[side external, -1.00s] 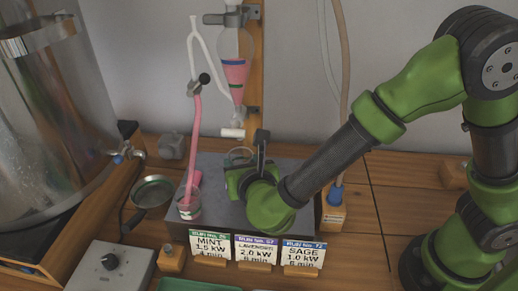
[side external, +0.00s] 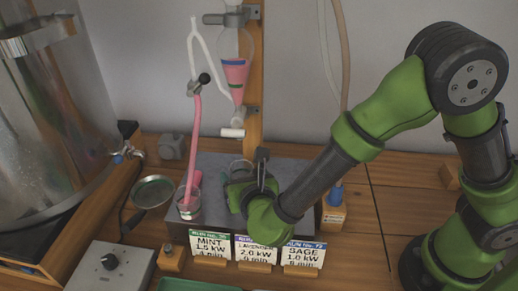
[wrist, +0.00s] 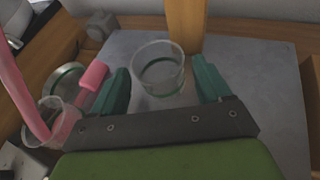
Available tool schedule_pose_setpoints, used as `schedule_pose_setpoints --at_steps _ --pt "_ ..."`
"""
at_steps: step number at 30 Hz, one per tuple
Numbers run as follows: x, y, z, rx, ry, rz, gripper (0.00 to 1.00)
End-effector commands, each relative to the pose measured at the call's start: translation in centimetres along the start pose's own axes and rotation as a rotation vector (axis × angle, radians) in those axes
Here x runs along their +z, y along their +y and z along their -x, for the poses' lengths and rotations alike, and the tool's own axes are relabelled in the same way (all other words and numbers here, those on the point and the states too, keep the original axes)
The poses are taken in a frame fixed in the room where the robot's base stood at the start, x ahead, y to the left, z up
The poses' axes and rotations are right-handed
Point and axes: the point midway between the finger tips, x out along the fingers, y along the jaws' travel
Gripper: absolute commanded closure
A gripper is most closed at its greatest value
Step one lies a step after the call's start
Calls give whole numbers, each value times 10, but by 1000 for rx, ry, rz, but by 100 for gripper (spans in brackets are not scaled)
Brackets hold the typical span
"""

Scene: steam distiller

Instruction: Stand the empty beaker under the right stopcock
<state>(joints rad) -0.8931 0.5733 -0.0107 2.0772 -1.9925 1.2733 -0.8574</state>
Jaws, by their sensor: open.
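The empty clear beaker (wrist: 158,72) stands on the grey plate between the two green fingers of my gripper (wrist: 160,84) in the wrist view. The fingers are open, one on each side, with a visible gap to the glass. In the side view my gripper (side external: 243,185) hides most of this beaker; only its rim (side external: 240,165) shows behind. The separating funnel (side external: 236,72) holds pink liquid, with a white stopcock (side external: 232,132) below it on the wooden post. A second beaker (side external: 188,207) stands at left with the pink tube (side external: 195,130) reaching into it.
Three run cards (side external: 256,250) stand along the plate's front edge. A blue-topped wooden block (side external: 333,210) stands at right. Bare grey plate (wrist: 265,95) shows right of the fingers.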

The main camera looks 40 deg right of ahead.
Motion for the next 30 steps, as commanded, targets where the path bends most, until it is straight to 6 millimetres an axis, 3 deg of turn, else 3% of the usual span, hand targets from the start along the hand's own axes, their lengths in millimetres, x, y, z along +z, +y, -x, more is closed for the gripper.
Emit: schedule_pose_setpoints --at_steps 7,15,21,26,29,30 --pt "2 1 17 4 0 -1 23" --pt "2 1 75 6 0 0 23" --pt "2 1 108 3 -1 -1 23" --pt "5 -4 117 -16 9 -24 23" --pt "18 -30 106 -109 61 -156 23" --pt "26 -47 100 -172 96 -252 23"
